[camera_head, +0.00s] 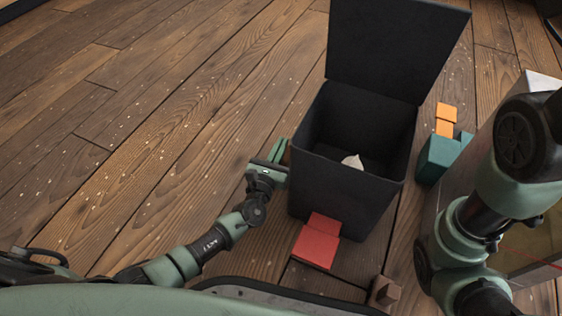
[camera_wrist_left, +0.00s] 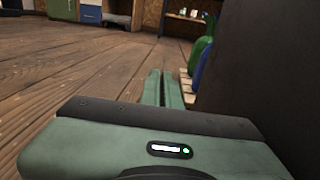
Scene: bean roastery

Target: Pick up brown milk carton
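A small brown carton-like block (camera_head: 383,293), seemingly the brown milk carton, is on the floor at the bottom of the head view, close to my base. My base's edge may hide its lower part. My left gripper (camera_head: 277,151) is beside the left wall of the black bin, well beyond the brown carton and to its left. In the left wrist view its two green fingers (camera_wrist_left: 163,89) lie close together with nothing seen between them. The carton does not show in that view. My right arm enters at the right of the head view; its gripper is out of sight.
An open black bin (camera_head: 343,196) with its lid raised holds a whitish item (camera_head: 352,161). Red blocks (camera_head: 317,244) lie before it. Teal (camera_head: 437,160) and orange blocks (camera_head: 446,119) stand to its right. A box (camera_head: 540,262) is under my right arm. The left floor is clear.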

